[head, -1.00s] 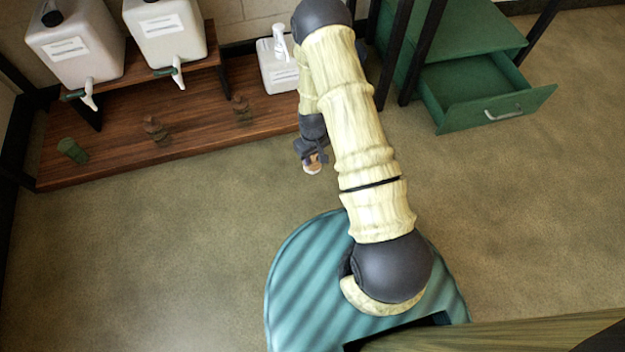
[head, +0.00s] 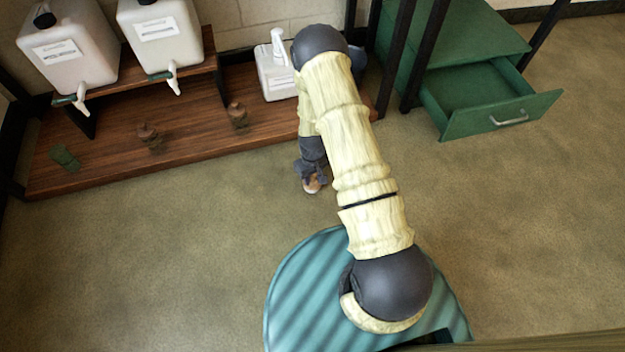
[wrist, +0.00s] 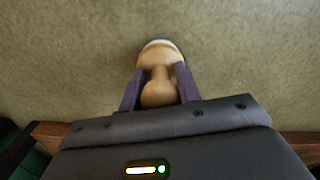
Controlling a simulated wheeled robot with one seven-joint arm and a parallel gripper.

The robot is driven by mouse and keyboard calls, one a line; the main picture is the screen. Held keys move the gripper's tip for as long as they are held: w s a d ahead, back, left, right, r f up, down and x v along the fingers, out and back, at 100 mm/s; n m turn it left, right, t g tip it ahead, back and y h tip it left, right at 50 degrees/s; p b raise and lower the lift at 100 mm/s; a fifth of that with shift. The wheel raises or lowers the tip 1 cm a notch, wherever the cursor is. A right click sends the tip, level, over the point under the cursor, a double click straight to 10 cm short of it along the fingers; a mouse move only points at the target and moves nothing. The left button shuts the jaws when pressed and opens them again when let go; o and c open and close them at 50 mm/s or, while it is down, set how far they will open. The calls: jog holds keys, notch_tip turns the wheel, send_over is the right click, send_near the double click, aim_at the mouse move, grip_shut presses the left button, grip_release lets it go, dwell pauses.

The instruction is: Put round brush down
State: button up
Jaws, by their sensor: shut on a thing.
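The round brush (wrist: 158,72) is a tan wooden piece with a pale rim at its far end. My gripper (wrist: 158,88) is shut on it, one dark finger on each side, in the wrist view. In the head view my gripper (head: 312,178) hangs below my arm, in front of the wooden shelf's front edge. The brush (head: 312,187) shows there only as a small tan and pale patch at the fingertips. Only bare floor shows around the brush in the wrist view; its height above the floor is hard to tell.
The low wooden shelf (head: 190,150) holds two brown knobbed items (head: 149,137) (head: 237,116), a green cylinder (head: 64,157) and a white pump bottle (head: 277,75). Two white canisters (head: 68,55) (head: 160,38) stand on a raised board. A green drawer (head: 490,105) is open at right. The floor (head: 180,250) is clear.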

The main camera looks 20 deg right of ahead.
jog(key=shift+f+b, duration=0.45)
jog(key=shift+f, duration=0.7)
jog(key=shift+f, duration=0.2)
jog(key=o, duration=1.1)
jog(key=shift+o, duration=0.2)
jog(key=shift+r, duration=0.1)
notch_tip(320, 180, up, 12)
jog(key=p, duration=0.8)
jog(key=shift+r, duration=0.1)
jog(key=shift+r, duration=0.1)
